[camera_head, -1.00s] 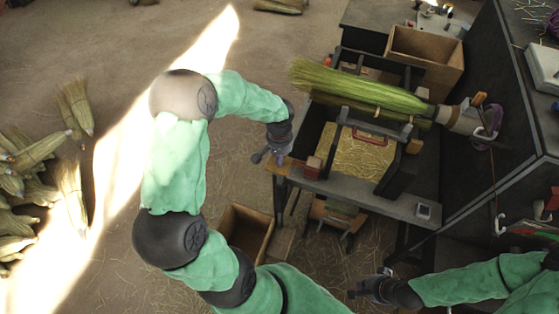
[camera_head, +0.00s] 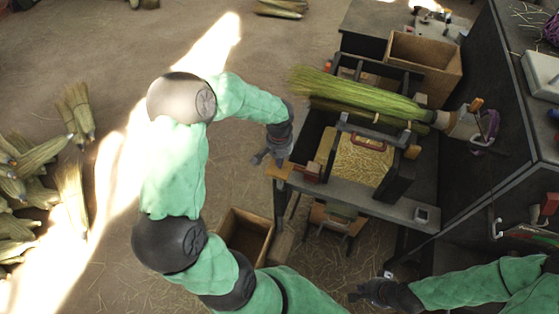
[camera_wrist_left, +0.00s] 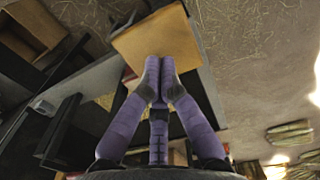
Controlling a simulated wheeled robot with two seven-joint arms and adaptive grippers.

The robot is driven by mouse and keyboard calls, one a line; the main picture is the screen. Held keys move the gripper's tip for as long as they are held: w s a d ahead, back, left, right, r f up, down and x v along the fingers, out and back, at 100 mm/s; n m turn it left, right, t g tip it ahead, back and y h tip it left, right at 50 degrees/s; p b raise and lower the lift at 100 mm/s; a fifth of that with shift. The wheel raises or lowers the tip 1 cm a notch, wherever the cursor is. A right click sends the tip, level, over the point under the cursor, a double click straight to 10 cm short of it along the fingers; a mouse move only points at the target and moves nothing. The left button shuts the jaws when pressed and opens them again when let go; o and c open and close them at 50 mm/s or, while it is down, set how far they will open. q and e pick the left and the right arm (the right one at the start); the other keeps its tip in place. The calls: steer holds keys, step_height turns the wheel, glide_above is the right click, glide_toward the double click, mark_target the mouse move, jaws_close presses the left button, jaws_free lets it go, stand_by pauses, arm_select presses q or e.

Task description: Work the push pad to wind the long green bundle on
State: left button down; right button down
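The long green bundle (camera_head: 355,94) lies across the top of the winding bench, its right end at a holder (camera_head: 462,124). A flat wooden plate that looks like the push pad (camera_head: 279,171) sits at the bench's left end. The pad also shows in the left wrist view (camera_wrist_left: 160,38). My left gripper (camera_head: 262,159) is at the pad's outer left edge. In the left wrist view its purple fingers (camera_wrist_left: 160,68) are closed together with nothing between them, tips over or against the pad; contact is unclear. My right gripper (camera_head: 362,293) hangs low, away from the bench; its fingers are unclear.
A framed straw-filled bin (camera_head: 362,160) is in the bench. An open cardboard box (camera_head: 425,62) stands behind, another box (camera_head: 246,234) on the floor below. Several straw bundles (camera_head: 35,160) lie at left. A dark cabinet stands at right.

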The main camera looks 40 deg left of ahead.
arm_select(q)
step_height(320, 180, down, 10)
steer(key=b, duration=0.7)
steer(key=shift+s+d, duration=0.1)
stand_by(1.6)
steer(key=shift+r, duration=0.15)
step_height(320, 180, up, 10)
steer(key=p, duration=0.7)
stand_by(0.8)
